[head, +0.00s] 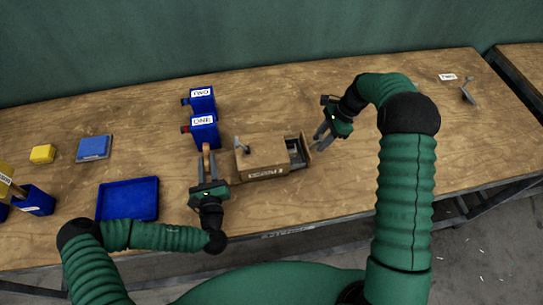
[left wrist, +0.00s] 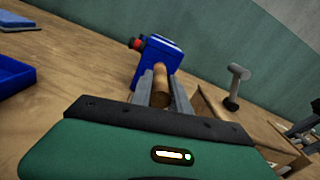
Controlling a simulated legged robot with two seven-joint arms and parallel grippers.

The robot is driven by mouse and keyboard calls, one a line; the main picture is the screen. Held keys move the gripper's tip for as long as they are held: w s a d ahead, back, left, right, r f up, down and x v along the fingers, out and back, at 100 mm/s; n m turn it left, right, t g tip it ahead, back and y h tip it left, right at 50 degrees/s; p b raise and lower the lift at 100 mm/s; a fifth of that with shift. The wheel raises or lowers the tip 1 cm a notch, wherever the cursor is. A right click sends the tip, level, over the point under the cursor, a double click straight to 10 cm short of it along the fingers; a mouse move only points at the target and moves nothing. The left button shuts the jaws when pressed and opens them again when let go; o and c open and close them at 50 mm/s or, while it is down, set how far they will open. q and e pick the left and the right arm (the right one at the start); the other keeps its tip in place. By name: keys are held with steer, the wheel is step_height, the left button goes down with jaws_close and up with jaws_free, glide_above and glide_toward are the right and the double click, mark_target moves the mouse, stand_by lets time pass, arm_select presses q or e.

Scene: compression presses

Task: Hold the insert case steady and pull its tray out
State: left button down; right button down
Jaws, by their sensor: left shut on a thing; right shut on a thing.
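The insert case (head: 258,162) is a light wooden box with a grey T-shaped post on top and a label on its front. It also shows at the right of the left wrist view (left wrist: 213,112). Its tray (head: 297,153) sticks partly out of the right end, with a dark interior. My left gripper (head: 207,168) is left of the case, shut on a round wooden bar (left wrist: 161,88). Whether the bar joins the case cannot be seen. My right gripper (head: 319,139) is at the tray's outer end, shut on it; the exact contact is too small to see.
Two blue boxes labelled ONE (head: 205,132) and TWO (head: 202,100) stand behind my left gripper. A blue tray (head: 127,199), a blue block (head: 94,147) and a yellow block (head: 42,154) lie at the left. The table right of my right gripper is mostly clear.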

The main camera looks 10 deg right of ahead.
arm_select(q)
steer(key=shift+f, duration=0.1)
arm_select(e)
steer(key=shift+d, duration=3.5)
steer(key=c, duration=0.9)
jaws_free()
steer(key=shift+c, duration=0.2)
steer(key=shift+r, duration=0.1)
arm_select(q)
steer(key=shift+d, duration=0.1)
steer(key=c, duration=1.2)
jaws_free()
steer(key=shift+o, duration=0.2)
arm_select(e)
steer(key=v, duration=1.1)
steer(key=shift+w+d+r, duration=0.1)
steer(key=shift+d+r, duration=0.15)
steer(key=shift+d, duration=0.1)
